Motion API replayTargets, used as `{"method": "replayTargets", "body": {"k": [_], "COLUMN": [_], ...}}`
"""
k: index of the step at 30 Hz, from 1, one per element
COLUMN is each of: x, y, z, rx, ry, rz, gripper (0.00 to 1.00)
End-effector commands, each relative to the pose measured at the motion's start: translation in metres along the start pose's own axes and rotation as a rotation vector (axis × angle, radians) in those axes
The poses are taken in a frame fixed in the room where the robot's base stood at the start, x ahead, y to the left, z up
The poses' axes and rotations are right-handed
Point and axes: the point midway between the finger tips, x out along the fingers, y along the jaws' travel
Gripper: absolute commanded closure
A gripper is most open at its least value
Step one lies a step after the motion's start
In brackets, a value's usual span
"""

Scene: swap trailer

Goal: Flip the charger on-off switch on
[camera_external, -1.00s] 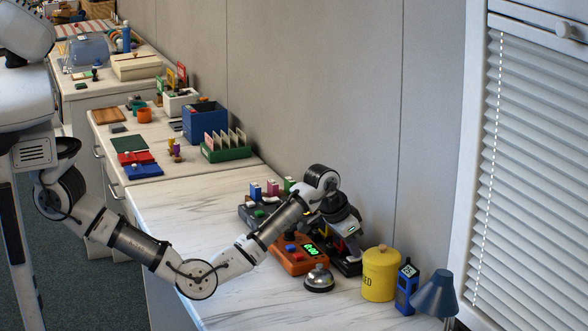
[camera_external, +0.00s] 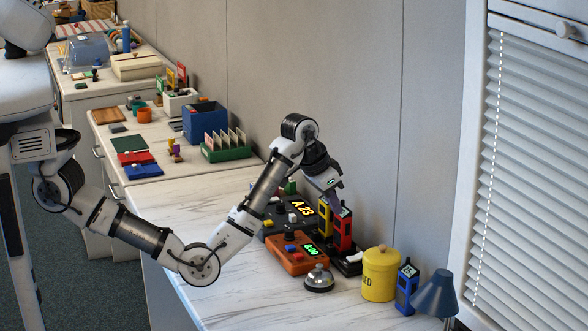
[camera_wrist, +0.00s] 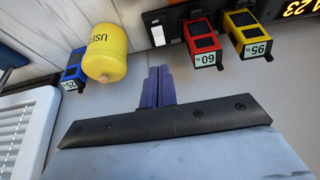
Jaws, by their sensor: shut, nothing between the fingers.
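The black charger (camera_external: 348,268) stands on the white marbled counter near the wall. A red handset (camera_external: 343,234) and a yellow handset (camera_external: 326,215) stand in it. Its white switch (camera_external: 354,257) is at the right end; the switch also shows in the wrist view (camera_wrist: 158,36), beside the red handset (camera_wrist: 204,42) marked 60 and the yellow handset (camera_wrist: 248,35) marked 95. I cannot tell the switch's position for sure. My gripper (camera_external: 337,207), with purple fingers, is shut and empty above the handsets. In the wrist view its fingers (camera_wrist: 158,72) are apart from the switch.
A yellow canister (camera_external: 380,274), a blue handset (camera_external: 406,287) and a blue lamp (camera_external: 437,295) are at right. The counter's left front is clear.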

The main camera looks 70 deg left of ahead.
Motion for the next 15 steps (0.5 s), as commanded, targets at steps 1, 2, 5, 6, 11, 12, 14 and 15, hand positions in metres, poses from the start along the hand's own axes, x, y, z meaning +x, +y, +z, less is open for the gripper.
{"method": "replayTargets", "body": {"k": [1,2,5,6,11,12,14,15], "x": [-0.0016,-0.0021,-0.0025,-0.0024,-0.0017,-0.0008,0.0012,0.0017], "y": [-0.0002,-0.0002,-0.0001,-0.0001,0.0001,0.0004,0.0007,0.0008], "z": [0.0,0.0,0.0,0.0,-0.0002,-0.0009,-0.0025,-0.0044], "rx": [0.0,0.0,0.0,0.0,0.0,-0.001,-0.001,-0.002], "ry": [0.0,0.0,0.0,0.0,0.0,0.002,0.004,0.006], "rz": [0.0,0.0,0.0,0.0,0.0,0.001,0.001,0.002], "gripper": [1.0,1.0,1.0,1.0,1.0,1.0,1.0,1.0]}}
